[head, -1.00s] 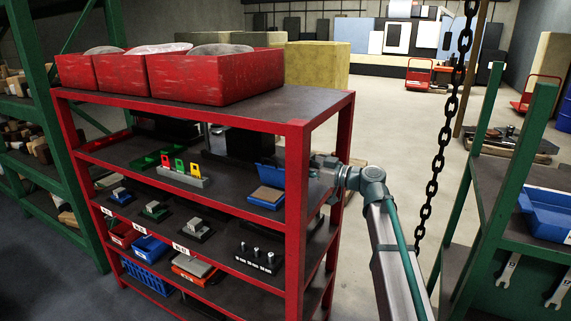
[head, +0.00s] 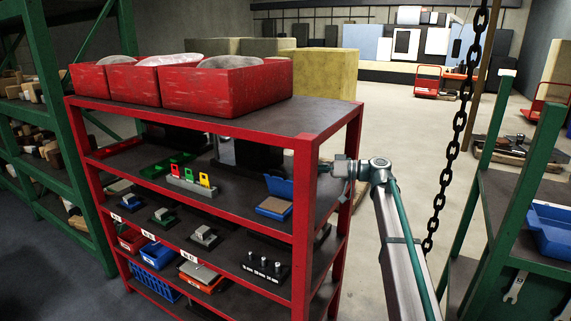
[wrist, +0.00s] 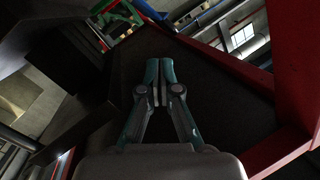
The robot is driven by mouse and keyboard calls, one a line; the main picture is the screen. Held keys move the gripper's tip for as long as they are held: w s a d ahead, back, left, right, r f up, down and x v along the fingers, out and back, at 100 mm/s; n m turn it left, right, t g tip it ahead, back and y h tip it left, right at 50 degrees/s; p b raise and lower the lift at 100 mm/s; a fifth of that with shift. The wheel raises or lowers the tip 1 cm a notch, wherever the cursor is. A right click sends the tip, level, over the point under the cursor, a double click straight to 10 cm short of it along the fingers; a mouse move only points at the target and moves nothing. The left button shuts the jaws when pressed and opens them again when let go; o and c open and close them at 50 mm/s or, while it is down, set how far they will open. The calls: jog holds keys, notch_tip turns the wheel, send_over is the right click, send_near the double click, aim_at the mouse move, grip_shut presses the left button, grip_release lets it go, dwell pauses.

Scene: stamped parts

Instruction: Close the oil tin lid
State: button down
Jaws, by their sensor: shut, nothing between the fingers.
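The blue tin (head: 273,208) with a brown inside sits on the upper middle shelf of the red rack, close behind the front right post. Its blue lid (head: 280,187) stands raised at its back edge, so the tin is open. In the head view my gripper is mostly hidden by the post, to the right of the tin; my wrist shows just right of the post. In the wrist view my gripper (wrist: 160,88) has its fingertips together, with nothing visible between them, over a dark surface. I cannot make out the tin clearly in the wrist view.
The red rack's front right post (head: 304,215) stands between the tin and my arm. A grey holder (head: 190,183) with coloured pieces is left of the tin. Red bins (head: 225,85) fill the rack's top. A chain (head: 452,160) hangs right of my arm. Open floor lies behind.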

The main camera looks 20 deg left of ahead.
aim_at(271, 169)
jog(key=w+m+g+h+p, duration=0.3)
jog(key=w+m+g, duration=0.35)
jog(key=w, duration=0.25)
jog(key=shift+n+g, duration=0.45)
jog(key=p+x, duration=0.1)
jog(key=x, duration=0.3)
jog(key=s+d+p+x, duration=0.1)
jog(key=p+x, duration=0.1)
jog(key=x, duration=0.2)
jog(key=s+p+x, duration=0.1)
jog(key=p+x, duration=0.1)
jog(key=x, duration=0.2)
jog(key=shift+s+r, duration=0.15)
jog(key=shift+s, duration=0.1)
jog(key=shift+a, duration=0.1)
